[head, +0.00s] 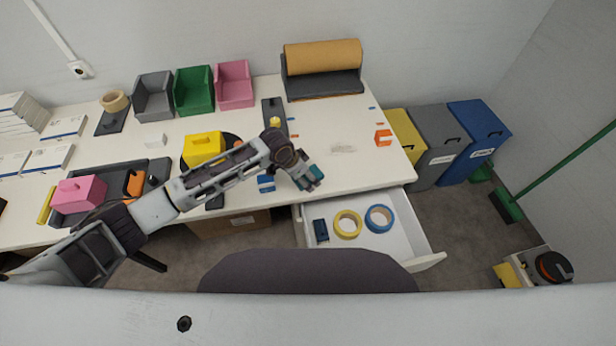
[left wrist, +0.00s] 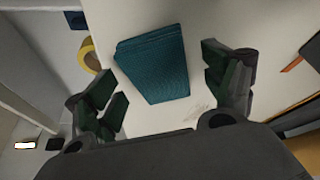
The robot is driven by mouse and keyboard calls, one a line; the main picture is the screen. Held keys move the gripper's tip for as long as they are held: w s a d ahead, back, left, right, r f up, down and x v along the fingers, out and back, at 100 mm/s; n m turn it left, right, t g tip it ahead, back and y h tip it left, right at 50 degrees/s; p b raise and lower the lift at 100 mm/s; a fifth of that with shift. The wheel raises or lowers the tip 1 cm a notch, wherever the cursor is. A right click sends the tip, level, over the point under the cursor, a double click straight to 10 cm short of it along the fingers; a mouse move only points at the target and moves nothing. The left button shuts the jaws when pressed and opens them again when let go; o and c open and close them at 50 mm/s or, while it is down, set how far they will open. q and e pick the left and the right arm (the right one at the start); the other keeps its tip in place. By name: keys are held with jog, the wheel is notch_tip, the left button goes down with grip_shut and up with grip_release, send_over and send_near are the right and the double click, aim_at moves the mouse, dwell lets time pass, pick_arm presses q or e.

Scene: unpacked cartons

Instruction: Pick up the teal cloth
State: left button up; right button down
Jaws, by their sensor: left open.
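The teal cloth (left wrist: 153,63) is a folded, textured rectangular pad lying on the white table. It lies in the gap between the open fingers of my left gripper (left wrist: 160,80) in the left wrist view, apart from both fingers. In the head view a teal patch of the cloth (head: 316,171) shows near the table's front edge, partly hidden by my left gripper (head: 306,179). Nothing is held in the left gripper. My right gripper is in neither view.
An open drawer (head: 408,237) below the table edge holds a yellow tape ring (head: 347,224), a blue tape ring (head: 379,218) and a dark blue item. An orange piece (head: 383,137) lies to the right. Bins and a brown roll (head: 322,56) stand behind.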

aim_at(304, 177)
pick_arm(q)
jog(key=shift+w+d+f, duration=0.1)
jog(key=shift+f, duration=0.15)
dwell(0.3)
jog(key=c, duration=1.1)
notch_tip(304, 177, up, 10)
dwell(0.6)
jog(key=o, duration=0.3)
jog(key=shift+c, duration=1)
